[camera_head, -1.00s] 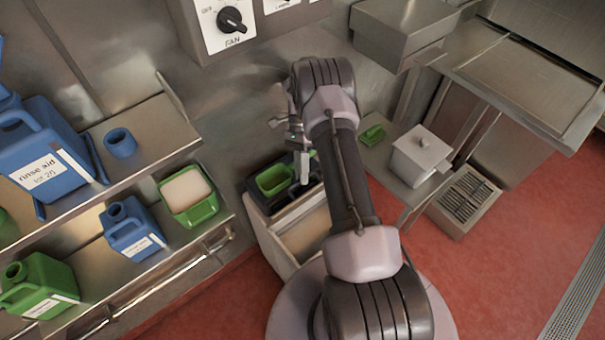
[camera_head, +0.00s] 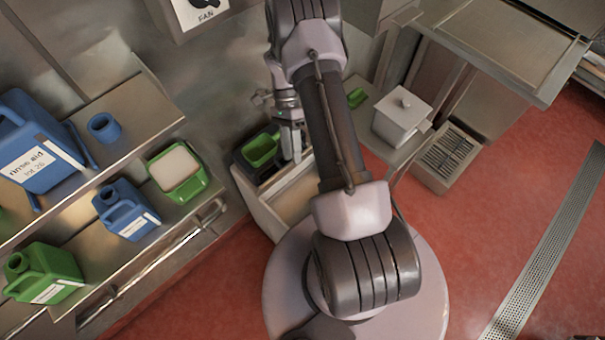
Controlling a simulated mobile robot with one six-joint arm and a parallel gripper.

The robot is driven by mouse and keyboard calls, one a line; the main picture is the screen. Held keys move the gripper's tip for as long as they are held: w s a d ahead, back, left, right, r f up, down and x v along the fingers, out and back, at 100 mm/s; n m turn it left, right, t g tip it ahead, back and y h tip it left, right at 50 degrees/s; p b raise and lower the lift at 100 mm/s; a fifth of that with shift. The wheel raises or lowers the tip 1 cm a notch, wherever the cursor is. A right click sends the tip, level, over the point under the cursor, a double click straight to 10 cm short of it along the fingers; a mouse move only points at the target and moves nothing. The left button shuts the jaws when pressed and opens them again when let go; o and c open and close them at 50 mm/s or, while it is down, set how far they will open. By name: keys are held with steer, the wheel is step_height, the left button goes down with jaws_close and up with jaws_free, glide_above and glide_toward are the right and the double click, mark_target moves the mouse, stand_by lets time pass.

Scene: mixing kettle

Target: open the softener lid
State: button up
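No label reading softener can be read, so I cannot tell for sure which lid is the softener's. A white square container (camera_head: 395,128) with a knobbed lid (camera_head: 403,103) stands on the metal ledge right of my arm; the lid sits on it. My gripper (camera_head: 291,150) points down left of my arm, well left of that container. It is beside a green cup (camera_head: 262,150) in a dark holder on a pale open-topped box (camera_head: 262,205). The fingers are small and partly overlapping; their opening is unclear. I see nothing held.
Shelves at left carry a blue rinse aid jug (camera_head: 38,150), a blue cup (camera_head: 104,127), a smaller blue jug (camera_head: 125,210), a green tub (camera_head: 178,172) and a green jug (camera_head: 45,272). A slotted metal box (camera_head: 447,155) stands right of the white container.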

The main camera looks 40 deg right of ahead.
steer(key=s+a+p, duration=0.1)
steer(key=s+a, duration=0.2)
steer(key=s, duration=0.6)
steer(key=shift+s+a+r+p, duration=0.3)
steer(key=shift+r, duration=0.15)
